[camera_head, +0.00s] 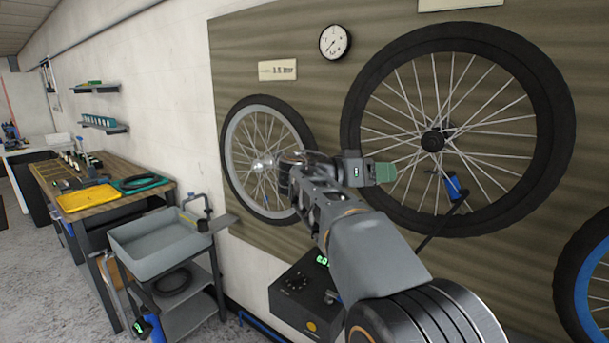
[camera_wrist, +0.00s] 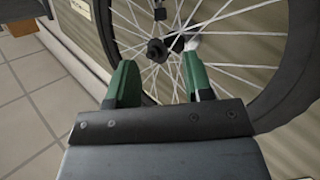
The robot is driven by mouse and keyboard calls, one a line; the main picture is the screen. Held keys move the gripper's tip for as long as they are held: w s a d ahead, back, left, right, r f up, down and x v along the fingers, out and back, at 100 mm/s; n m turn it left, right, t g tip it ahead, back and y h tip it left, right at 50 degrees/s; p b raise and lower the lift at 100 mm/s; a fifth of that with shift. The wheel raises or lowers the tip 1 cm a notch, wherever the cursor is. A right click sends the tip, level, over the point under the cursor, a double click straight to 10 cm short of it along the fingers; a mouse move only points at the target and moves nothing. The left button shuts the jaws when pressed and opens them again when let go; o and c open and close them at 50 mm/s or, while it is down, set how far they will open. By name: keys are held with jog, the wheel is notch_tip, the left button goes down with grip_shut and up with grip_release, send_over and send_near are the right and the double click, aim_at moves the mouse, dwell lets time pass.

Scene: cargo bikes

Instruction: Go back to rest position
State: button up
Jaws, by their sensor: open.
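My gripper (camera_wrist: 160,82) is open in the wrist view, with its two green fingers apart and nothing between them. Behind the fingers there is a spoked wheel (camera_wrist: 270,95) with a dark tyre and hub. In the head view my arm reaches up from the bottom right, and my gripper (camera_head: 386,172) shows as a green tip in front of the wall board. It appears just left of the large wheel's hub. I cannot tell from these views how far it is from the wheel.
The large wheel (camera_head: 560,120), a smaller wheel (camera_head: 232,150) and a gauge (camera_head: 335,42) are on the board. A grey tray cart (camera_head: 160,262) and a workbench (camera_head: 110,210) with a yellow tray (camera_head: 86,200) stand left. A dark box (camera_head: 300,300) sits below my arm. Floor is open at far left.

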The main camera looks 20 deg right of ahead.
jog(key=w+a+f+n+t+y, duration=0.1)
jog(key=a+f+n+t+y, duration=0.15)
jog(key=f+n, duration=0.45)
jog(key=a+f+n+t+y, duration=0.15)
jog(key=f+n+y, duration=0.25)
jog(key=f, duration=0.5)
jog(key=s+a+f+n+t+y+p, duration=0.1)
jog(key=s+a+f+n+y, duration=0.1)
jog(key=s+a+f+y, duration=0.3)
jog(key=s+a+f+n+t+y+p, duration=0.1)
jog(key=s+a+f+n+y, duration=0.1)
jog(key=s+a+f+y, duration=0.3)
jog(key=s+a+f, duration=0.1)
jog(key=s+a, duration=0.2)
jog(key=a, duration=0.3)
jog(key=shift+a+f+y+p, duration=0.25)
jog(key=shift+f+y+p, duration=0.05)
jog(key=shift+y, duration=0.05)
